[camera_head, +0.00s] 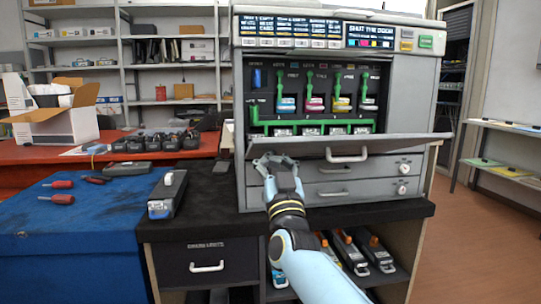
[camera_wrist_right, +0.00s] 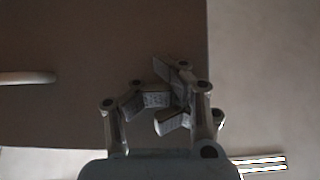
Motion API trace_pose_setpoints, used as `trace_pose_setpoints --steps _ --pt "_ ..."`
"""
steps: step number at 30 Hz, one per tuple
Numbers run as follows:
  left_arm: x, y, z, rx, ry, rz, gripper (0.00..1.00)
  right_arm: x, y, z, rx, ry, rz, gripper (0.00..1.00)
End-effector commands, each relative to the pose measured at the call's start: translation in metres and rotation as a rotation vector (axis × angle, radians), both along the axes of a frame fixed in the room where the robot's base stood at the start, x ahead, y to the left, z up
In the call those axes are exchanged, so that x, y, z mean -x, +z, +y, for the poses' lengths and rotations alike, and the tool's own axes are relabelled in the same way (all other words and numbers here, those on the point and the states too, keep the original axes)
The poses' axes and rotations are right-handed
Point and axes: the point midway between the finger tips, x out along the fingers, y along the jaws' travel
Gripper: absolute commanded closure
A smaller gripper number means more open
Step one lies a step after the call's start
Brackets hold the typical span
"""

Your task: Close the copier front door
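The grey copier (camera_head: 398,95) stands on the dark counter. Its front door (camera_head: 400,142) is folded down, sticking out toward me as a nearly level flap with a pale handle (camera_head: 347,156) at its front. The toner bay (camera_head: 315,95) behind it is exposed. My right gripper (camera_head: 270,160) is at the left end of the door, near its underside; I cannot tell whether it touches. In the right wrist view its fingers (camera_wrist_right: 168,98) are curled together with nothing visible between them. The door's dark face (camera_wrist_right: 80,110) and handle (camera_wrist_right: 27,78) show behind them. My left gripper is out of view.
Grey drawers (camera_head: 330,190) lie below the door. A toner cartridge (camera_head: 168,195) lies on the counter to the left. Screwdrivers (camera_head: 62,199) lie on the blue surface (camera_head: 100,225). Cartridges (camera_head: 372,250) fill the shelf below. The floor at right (camera_head: 480,240) is clear.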

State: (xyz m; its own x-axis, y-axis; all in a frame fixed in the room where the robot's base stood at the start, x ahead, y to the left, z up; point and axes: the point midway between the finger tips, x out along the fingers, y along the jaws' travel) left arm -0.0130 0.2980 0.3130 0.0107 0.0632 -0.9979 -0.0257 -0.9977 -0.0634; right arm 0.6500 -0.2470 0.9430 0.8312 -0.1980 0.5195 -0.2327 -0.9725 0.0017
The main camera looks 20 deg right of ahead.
Motion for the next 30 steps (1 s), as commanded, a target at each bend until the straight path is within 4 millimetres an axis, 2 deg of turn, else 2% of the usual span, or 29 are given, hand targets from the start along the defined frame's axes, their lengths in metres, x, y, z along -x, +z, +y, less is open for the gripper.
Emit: trace_pose_setpoints --steps 1,3,9,21,30 --pt "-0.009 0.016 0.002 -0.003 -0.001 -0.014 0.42 0.0 0.023 -0.009 0.004 -0.003 -0.013 1.0" --pt "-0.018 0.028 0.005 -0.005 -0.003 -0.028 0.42 0.001 0.035 -0.021 0.005 -0.003 -0.013 1.0" --pt "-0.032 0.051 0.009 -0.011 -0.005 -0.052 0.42 0.001 0.056 -0.046 0.002 -0.002 -0.011 1.0" --pt "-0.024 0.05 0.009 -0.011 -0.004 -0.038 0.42 -0.001 0.054 -0.05 0.0 -0.002 -0.006 1.0" --pt "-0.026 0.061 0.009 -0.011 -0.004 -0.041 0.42 -0.038 0.093 -0.054 0.0 -0.001 -0.008 1.0"
